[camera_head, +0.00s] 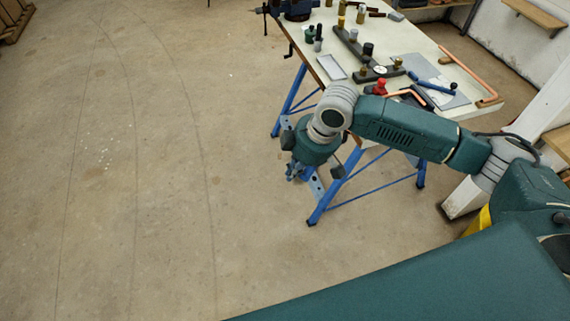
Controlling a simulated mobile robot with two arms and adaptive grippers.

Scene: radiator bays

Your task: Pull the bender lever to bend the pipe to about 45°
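A blue lever (432,87) with dark ends lies over a grey mat (408,64) on the right part of the white-topped table; it looks like the bender lever, but the bender body is too small to make out. A long copper pipe (468,73) with bent ends lies along the table's right edge. A shorter copper piece (408,93) shows just behind my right arm. My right gripper (296,173) hangs low beside the table's near left side, well away from the lever and pipes. Its fingers are small and dark, so its opening is unclear. My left gripper is out of view.
The table (432,46) stands on blue trestle legs (335,187). It carries a red-topped object (380,87), a white tray (331,67), a dark vise (296,9) and several small fittings. A white post (528,118) stands at right.

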